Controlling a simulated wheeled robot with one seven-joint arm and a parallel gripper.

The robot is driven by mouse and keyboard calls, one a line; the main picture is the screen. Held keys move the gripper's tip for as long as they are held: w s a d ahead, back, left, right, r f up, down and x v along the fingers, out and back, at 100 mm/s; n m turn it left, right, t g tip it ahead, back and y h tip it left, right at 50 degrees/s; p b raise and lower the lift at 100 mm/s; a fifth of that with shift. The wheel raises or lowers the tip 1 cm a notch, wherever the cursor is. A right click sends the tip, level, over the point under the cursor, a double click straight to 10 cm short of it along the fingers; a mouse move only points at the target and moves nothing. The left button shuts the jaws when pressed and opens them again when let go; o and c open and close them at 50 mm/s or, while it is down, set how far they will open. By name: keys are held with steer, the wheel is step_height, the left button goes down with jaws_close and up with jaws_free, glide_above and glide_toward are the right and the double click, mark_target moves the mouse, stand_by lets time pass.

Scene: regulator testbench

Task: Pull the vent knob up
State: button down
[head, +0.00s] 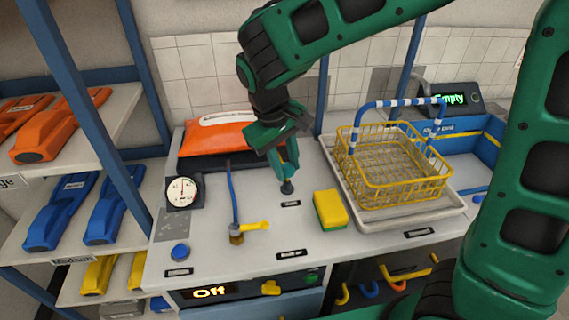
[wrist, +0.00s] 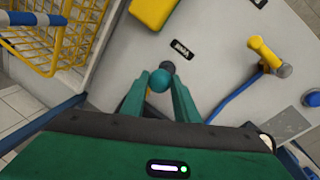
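The vent knob (wrist: 160,81) has a round teal head on a dark base (wrist: 168,67) and stands up from the grey bench top. In the head view its dark lower part (head: 287,187) shows just below my fingers. My gripper (wrist: 161,86) points down over it, with one green finger on each side of the round head. The fingers are very close to the head, but I cannot tell whether they press on it. A small black label (wrist: 181,49) lies on the bench beside the knob; its text is too small to read surely.
A yellow sponge (head: 330,209) and a yellow wire basket (head: 395,172) stand right of the knob. A yellow-handled valve (head: 250,228) with a blue hose (head: 233,195) and a gauge (head: 183,191) are left. An orange bag (head: 218,134) lies behind.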

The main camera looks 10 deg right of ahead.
mark_target(288, 164)
steer(key=shift+w+d+v, duration=0.1)
steer(key=shift+d+v, duration=0.05)
steer(key=shift+v, duration=0.65)
steer(key=shift+w+d+v, duration=0.15)
steer(key=shift+v, duration=0.65)
steer(key=c, duration=1.4)
jaws_free()
steer(key=shift+d+r, duration=0.1)
steer(key=shift+r, duration=0.05)
steer(key=shift+o, duration=0.2)
steer(key=shift+r, duration=0.4)
steer(key=v, duration=1)
steer(key=shift+s+f, duration=0.15)
